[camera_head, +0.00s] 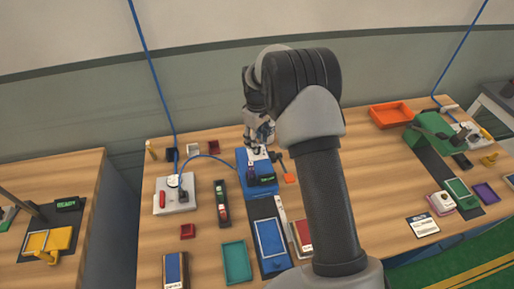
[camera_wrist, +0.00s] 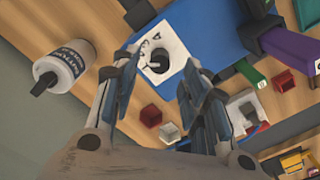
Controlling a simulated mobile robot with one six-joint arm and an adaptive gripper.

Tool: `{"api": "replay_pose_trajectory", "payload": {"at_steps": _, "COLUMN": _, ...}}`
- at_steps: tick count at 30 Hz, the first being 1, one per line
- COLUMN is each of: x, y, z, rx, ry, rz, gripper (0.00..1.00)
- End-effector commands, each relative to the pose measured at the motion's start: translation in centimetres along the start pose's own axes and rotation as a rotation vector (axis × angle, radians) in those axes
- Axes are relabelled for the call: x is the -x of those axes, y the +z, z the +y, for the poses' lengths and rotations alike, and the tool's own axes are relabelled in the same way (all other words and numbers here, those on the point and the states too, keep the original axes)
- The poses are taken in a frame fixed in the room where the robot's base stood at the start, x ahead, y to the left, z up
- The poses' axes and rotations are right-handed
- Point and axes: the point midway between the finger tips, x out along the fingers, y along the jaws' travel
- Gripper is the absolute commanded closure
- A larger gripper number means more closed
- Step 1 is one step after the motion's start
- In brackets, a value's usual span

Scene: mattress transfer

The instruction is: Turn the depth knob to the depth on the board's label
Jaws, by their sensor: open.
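The depth knob (camera_wrist: 158,60) is a small dark knob on a white dial plate (camera_wrist: 172,43) with black marks. The plate is on a blue machine (camera_wrist: 205,28), which also stands mid-table in the head view (camera_head: 243,186). My gripper (camera_wrist: 160,78) is open, with its fingertips on either side of the knob in the picture; I cannot tell whether they touch it. In the head view my gripper (camera_head: 259,132) is over the back of the machine, and my arm hides part of it. A blue-framed board (camera_head: 270,238) lies in front; no depth label is readable.
A white bottle (camera_wrist: 65,65) stands near the knob in the wrist view. A dark red box (camera_wrist: 151,115) and a pale box (camera_wrist: 169,132) are close by. In the head view a grey-white device (camera_head: 175,203) and a teal tray (camera_head: 237,262) are left of my arm.

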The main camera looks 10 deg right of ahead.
Motion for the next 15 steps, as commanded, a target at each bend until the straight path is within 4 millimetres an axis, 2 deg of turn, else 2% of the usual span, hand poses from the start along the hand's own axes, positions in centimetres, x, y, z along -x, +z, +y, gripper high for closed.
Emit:
{"api": "replay_pose_trajectory", "payload": {"at_steps": 1, "x": -1.1, "y": 0.1, "z": -0.1, "rx": 0.000, "ry": -0.002, "rz": -0.003, "gripper": 0.59}}
{"api": "replay_pose_trajectory", "payload": {"at_steps": 6, "x": -3.1, "y": 0.0, "z": 0.0, "rx": 0.000, "ry": -0.001, "rz": -0.001, "gripper": 0.59}}
{"api": "replay_pose_trajectory", "payload": {"at_steps": 15, "x": -3.8, "y": 0.0, "z": 0.0, "rx": 0.000, "ry": 0.001, "rz": 0.001, "gripper": 0.59}}
